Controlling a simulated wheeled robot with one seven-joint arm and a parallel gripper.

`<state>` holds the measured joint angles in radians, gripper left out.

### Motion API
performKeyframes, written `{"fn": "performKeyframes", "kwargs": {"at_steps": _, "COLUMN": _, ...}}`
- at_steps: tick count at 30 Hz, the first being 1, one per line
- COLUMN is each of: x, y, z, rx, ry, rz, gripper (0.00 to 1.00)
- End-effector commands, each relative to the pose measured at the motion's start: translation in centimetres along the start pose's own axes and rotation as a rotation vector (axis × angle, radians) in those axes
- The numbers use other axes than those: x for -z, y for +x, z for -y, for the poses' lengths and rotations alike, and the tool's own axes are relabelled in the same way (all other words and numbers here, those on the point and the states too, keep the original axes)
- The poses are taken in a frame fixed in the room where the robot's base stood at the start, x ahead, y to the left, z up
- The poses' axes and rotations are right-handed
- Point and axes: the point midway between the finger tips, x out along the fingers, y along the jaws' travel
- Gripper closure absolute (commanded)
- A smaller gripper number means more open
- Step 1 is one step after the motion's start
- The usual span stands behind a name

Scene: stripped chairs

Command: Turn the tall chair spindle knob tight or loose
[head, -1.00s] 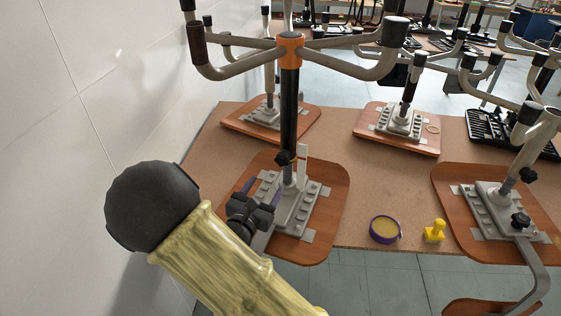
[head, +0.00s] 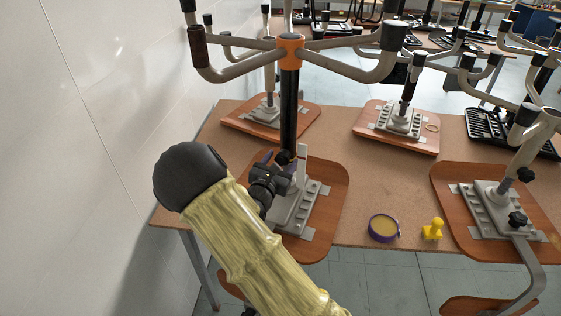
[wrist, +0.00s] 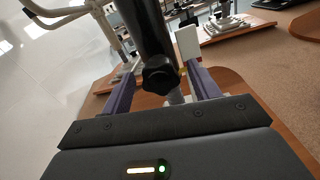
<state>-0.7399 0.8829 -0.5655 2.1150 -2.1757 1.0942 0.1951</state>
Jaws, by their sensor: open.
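The tall chair spindle (head: 289,110) is a black post with an orange hub and grey arms, rising from a grey plate on an upturned wooden seat (head: 330,185). Its black knob (head: 284,158) sits low on the post, and it also shows in the wrist view (wrist: 160,77). My gripper (head: 280,163) is at the post's lower left side, close to the knob. In the wrist view my gripper's purple fingers (wrist: 158,90) are open, one on each side of the knob, with visible gaps. The post's foot is partly hidden by my gripper.
A purple-rimmed round tin (head: 383,228) and a yellow stamp-like piece (head: 432,230) lie near the table's front edge (head: 350,243). Another upturned chair (head: 490,205) stands at right. A white wall is at left. Bare tabletop lies right of the tall chair's seat.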

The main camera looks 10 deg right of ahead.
Motion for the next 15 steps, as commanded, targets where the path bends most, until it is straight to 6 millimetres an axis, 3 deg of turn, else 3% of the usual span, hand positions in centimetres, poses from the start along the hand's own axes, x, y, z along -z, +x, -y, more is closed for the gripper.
{"fn": "performKeyframes", "kwargs": {"at_steps": 2, "x": -0.01, "y": -0.02, "z": 0.0, "rx": 0.0, "ry": 0.0, "rz": 0.0, "gripper": 0.43}}
{"fn": "performKeyframes", "kwargs": {"at_steps": 8, "x": -0.01, "y": -0.04, "z": 0.01, "rx": 0.0, "ry": 0.0, "rz": 0.0, "gripper": 0.82}}
{"fn": "performKeyframes", "kwargs": {"at_steps": 15, "x": -0.05, "y": -0.05, "z": 0.02, "rx": 0.001, "ry": -0.009, "rz": 0.0, "gripper": 0.84}}
